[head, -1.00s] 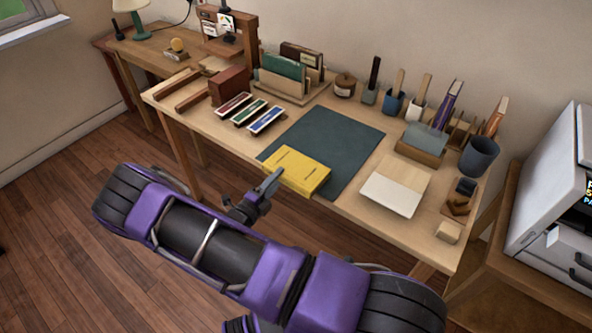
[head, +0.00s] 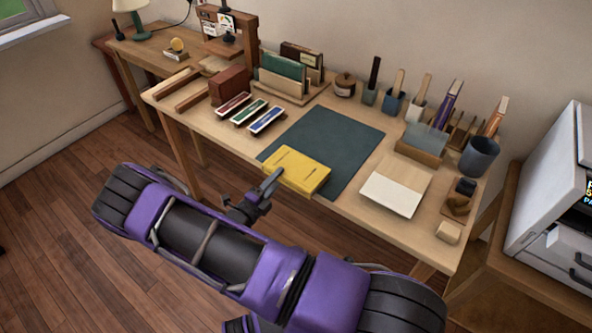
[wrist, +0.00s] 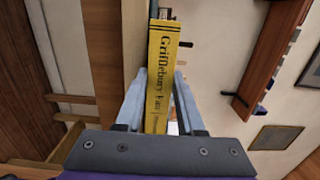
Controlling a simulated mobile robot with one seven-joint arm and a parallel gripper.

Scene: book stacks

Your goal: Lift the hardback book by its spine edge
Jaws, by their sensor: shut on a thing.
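The yellow hardback book (head: 298,171) lies flat at the front edge of the dark green mat (head: 337,132), by the table's front edge. My gripper (head: 272,182) reaches in from the front and is shut on the book's near left part, at the spine side. In the wrist view the spine (wrist: 158,85), with dark lettering, stands between the two grey fingers of my gripper (wrist: 160,97). I cannot tell whether the book is clear of the mat. Its far side is hidden in the wrist view.
A cream pad (head: 393,194) lies right of the mat. Three small coloured boxes, including a blue one (head: 266,121), lie left of it. Holders and cups, including a dark cup (head: 480,157), line the back. The mat behind the book is bare.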

